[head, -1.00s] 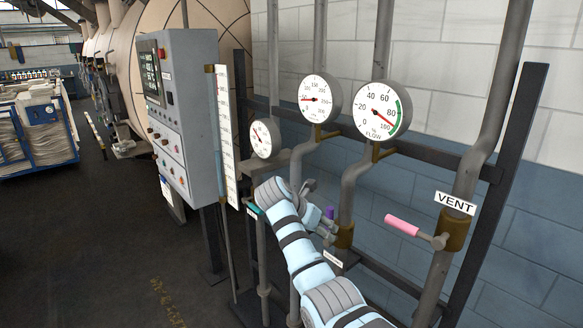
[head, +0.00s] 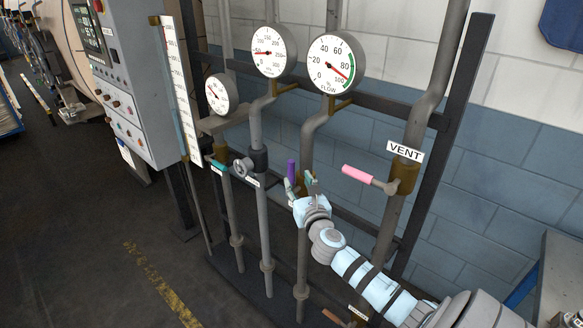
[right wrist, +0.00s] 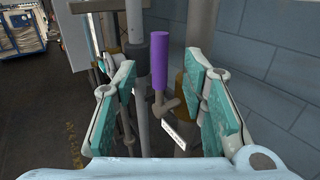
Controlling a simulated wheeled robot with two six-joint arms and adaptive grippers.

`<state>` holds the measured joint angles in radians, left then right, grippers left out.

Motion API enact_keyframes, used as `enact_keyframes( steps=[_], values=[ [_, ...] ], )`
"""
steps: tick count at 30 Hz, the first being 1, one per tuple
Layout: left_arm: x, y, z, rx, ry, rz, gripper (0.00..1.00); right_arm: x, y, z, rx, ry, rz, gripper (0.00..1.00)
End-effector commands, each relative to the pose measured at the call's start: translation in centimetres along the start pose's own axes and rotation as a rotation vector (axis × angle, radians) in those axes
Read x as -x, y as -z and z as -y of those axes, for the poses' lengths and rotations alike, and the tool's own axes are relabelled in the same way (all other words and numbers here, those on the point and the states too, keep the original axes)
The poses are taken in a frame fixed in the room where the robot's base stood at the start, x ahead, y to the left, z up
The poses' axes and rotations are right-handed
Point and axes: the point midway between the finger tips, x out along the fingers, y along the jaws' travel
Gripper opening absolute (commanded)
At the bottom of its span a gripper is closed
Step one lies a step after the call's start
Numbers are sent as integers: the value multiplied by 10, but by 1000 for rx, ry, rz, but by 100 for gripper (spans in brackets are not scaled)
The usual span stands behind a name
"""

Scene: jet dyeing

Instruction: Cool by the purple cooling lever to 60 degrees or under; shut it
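The purple cooling lever (head: 291,171) stands upright on its valve in the middle of the head view. In the right wrist view the purple lever (right wrist: 160,62) rises between the two fingers, with gaps on both sides. My right gripper (head: 301,184) is open at the lever, its teal pads (right wrist: 165,100) apart; I see no contact. The middle dial (head: 268,52) has its red needle pointing left, near the low end of its scale; its unit is unclear. The control panel's screen (head: 87,25) is too small to read. My left gripper is not in view.
A pink vent lever (head: 358,174) sticks out left of the VENT sign (head: 405,151). A teal lever (head: 216,164) and a grey round handle (head: 243,167) are on pipes to the left. The flow dial (head: 335,63) reads between 80 and 100.

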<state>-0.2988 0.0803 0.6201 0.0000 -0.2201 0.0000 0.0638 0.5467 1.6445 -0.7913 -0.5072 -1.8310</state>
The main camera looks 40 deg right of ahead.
Motion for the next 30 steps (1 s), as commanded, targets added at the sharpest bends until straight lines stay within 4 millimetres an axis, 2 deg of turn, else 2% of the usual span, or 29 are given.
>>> enact_keyframes(
  steps=[3,9,13,20,27,30],
  values=[
    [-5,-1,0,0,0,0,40,-36,1,0,-2,4,1,39],
    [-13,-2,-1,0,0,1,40,-74,3,0,-1,2,0,39],
    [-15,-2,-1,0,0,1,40,-83,2,0,0,2,-1,39],
    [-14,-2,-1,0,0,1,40,-84,1,0,1,2,-2,39],
    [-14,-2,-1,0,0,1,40,-84,1,1,1,2,-1,2],
    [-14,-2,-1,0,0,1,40,-83,1,1,1,2,-1,0]
  ],
)
